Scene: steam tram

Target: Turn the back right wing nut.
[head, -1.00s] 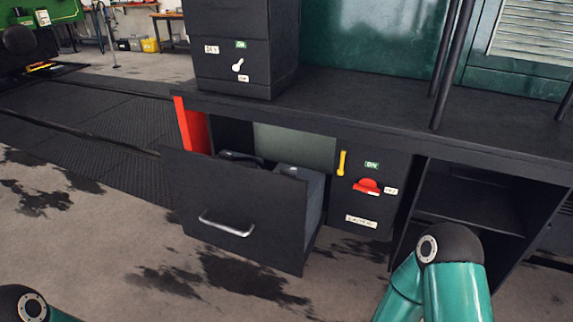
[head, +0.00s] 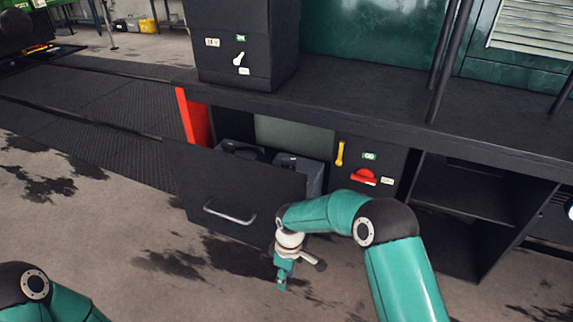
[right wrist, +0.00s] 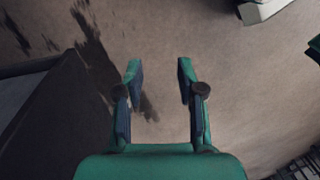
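No wing nut can be made out. An open black drawer (head: 240,187) with a silver handle (head: 229,213) holds two dark grey boxes; the right box (head: 313,175) and the left box (head: 238,147) show only in part above the drawer front. My right gripper (head: 281,283) hangs in front of the drawer's lower right side, pointing down. In the right wrist view my right gripper (right wrist: 158,75) is open and empty over the floor, with the dark drawer (right wrist: 65,120) to its left. My left arm shows at the lower left, but its gripper is out of view.
A panel right of the drawer carries a yellow lever (head: 340,153) and a red switch (head: 363,176). A black cabinet (head: 238,30) with a white switch (head: 238,59) stands on the black bench top (head: 380,100). Open shelves (head: 470,195) are at the right. The stained floor (head: 110,220) is free.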

